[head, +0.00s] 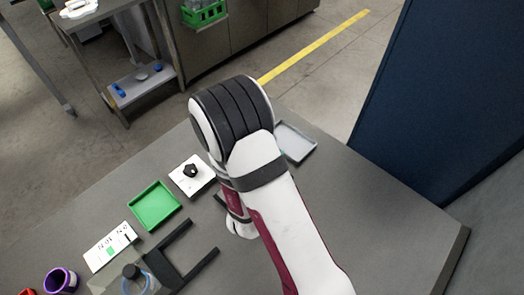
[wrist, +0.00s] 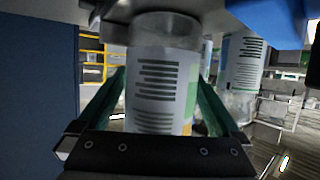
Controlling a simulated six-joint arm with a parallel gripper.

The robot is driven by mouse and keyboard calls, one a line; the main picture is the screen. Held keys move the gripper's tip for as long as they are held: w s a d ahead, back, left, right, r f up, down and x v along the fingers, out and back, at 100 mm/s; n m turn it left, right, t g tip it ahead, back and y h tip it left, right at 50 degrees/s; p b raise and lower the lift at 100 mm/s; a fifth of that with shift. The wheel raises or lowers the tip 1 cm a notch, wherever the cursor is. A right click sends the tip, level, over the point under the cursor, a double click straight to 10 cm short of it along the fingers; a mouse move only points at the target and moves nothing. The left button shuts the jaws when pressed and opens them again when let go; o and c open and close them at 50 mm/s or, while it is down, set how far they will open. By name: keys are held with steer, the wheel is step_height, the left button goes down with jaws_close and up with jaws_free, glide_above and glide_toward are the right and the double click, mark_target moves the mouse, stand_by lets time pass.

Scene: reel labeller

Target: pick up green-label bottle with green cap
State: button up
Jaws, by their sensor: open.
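In the wrist view, a clear bottle (wrist: 160,85) with a white label stands between the two fingers of my gripper (wrist: 162,98). Its label has dark green lines of print and green and yellow-orange patches at the right edge. The fingers lie on either side of the bottle, and my gripper is open. I cannot tell whether either finger touches it. The bottle's cap does not show, so its colour cannot be told. A second clear bottle (wrist: 241,62) with a similar label stands to the right, outside the fingers. In the head view, my arm hides the gripper and these bottles.
On the grey table (head: 375,215) are a green tray (head: 154,206), a grey tray (head: 296,143), a white plate with a black knob (head: 190,171), a white printed card (head: 109,246) and a purple cup (head: 60,281). A dark two-pronged fixture (head: 190,262) stands at the front. The table's right side is clear.

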steer(key=shift+w+f, duration=0.1)
steer(key=shift+w, duration=0.1)
jaws_close()
stand_by(0.4)
